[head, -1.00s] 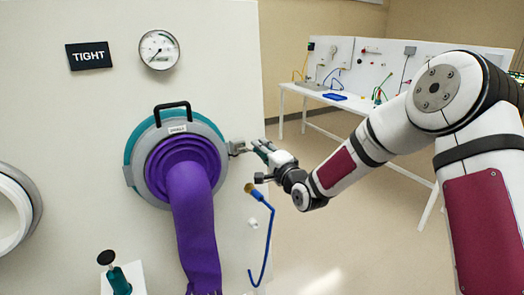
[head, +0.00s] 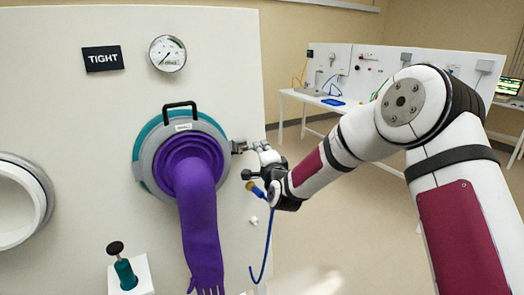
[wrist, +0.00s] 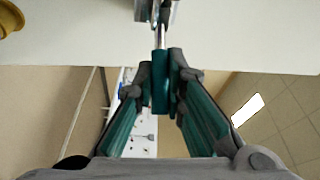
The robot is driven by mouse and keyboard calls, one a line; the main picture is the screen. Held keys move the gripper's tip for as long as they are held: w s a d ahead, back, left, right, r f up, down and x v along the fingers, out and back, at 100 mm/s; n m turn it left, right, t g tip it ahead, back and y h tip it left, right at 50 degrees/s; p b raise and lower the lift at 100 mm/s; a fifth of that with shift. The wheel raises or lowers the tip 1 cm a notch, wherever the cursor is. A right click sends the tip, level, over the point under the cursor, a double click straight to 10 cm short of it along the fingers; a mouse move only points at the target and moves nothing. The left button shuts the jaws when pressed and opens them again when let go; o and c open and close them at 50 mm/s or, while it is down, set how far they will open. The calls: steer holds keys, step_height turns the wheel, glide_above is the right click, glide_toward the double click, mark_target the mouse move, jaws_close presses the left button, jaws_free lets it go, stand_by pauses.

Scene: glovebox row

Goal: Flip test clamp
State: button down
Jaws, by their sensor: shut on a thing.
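The test clamp (head: 239,147) is a small metal toggle at the right edge of the glove port ring (head: 144,172). In the wrist view its metal rod (wrist: 160,37) runs down to a teal handle (wrist: 160,96). My gripper (head: 261,148) is at the clamp's outer side, right of the ring. In the wrist view both fingers of my gripper (wrist: 161,72) are shut on the teal handle from either side. The handle sticks straight out from the panel. The clamp's base is only partly visible at the top of the wrist view.
A purple glove (head: 197,215) hangs from the port. A "TIGHT" sign (head: 103,58) and a round gauge (head: 167,53) are above. A blue hose (head: 268,250) with a brass end hangs just below my gripper. A green plunger (head: 124,272) stands lower left. A white bench (head: 318,97) is behind.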

steer(key=shift+s+r+m+t+h+p, duration=0.1)
steer(key=shift+s+m+t+h+p, duration=0.15)
steer(key=shift+h, duration=0.4)
steer(key=shift+m+t+h+p, duration=0.15)
steer(key=shift+m+h, duration=0.2)
steer(key=shift+h, duration=0.3)
steer(key=c, duration=1.6)
jaws_free()
steer(key=shift+c, duration=0.2)
steer(key=shift+a, duration=0.1)
steer(key=shift+s, duration=0.15)
steer(key=s+d, duration=0.2)
steer(key=s, duration=0.9)
steer(key=shift+s+f, duration=0.25)
steer(key=shift+f, duration=0.15)
steer(key=shift+d, duration=0.15)
